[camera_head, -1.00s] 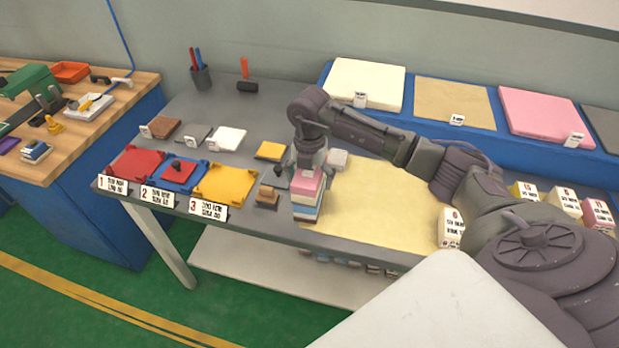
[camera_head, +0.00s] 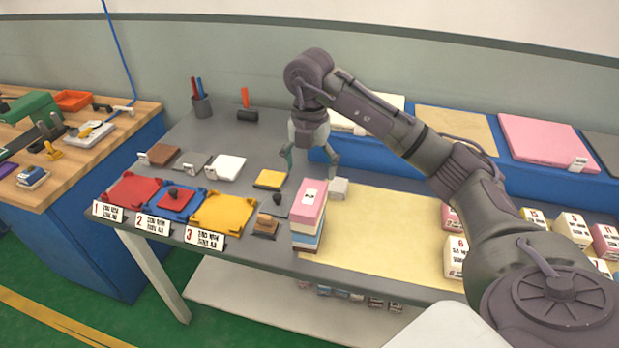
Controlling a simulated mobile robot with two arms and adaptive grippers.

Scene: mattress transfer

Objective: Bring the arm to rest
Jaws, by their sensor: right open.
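My right gripper (camera_head: 311,164) is open and empty. It hangs in the air above and behind a stack of small blocks on the grey table (camera_head: 190,118). The stack has a pink block (camera_head: 310,196) on top, with white and blue layers below, and stands upright. The gripper is apart from the stack. My right arm (camera_head: 375,115) reaches in from the right, with its elbow raised above the table. My left gripper does not show.
Red (camera_head: 128,190), blue (camera_head: 172,212) and yellow (camera_head: 223,213) trays lie at the table's front left. A pale yellow mat (camera_head: 390,235) covers the right part. A blue shelf (camera_head: 395,168) holds mattress slabs such as the pink one (camera_head: 540,140). A wooden bench (camera_head: 60,170) stands at left.

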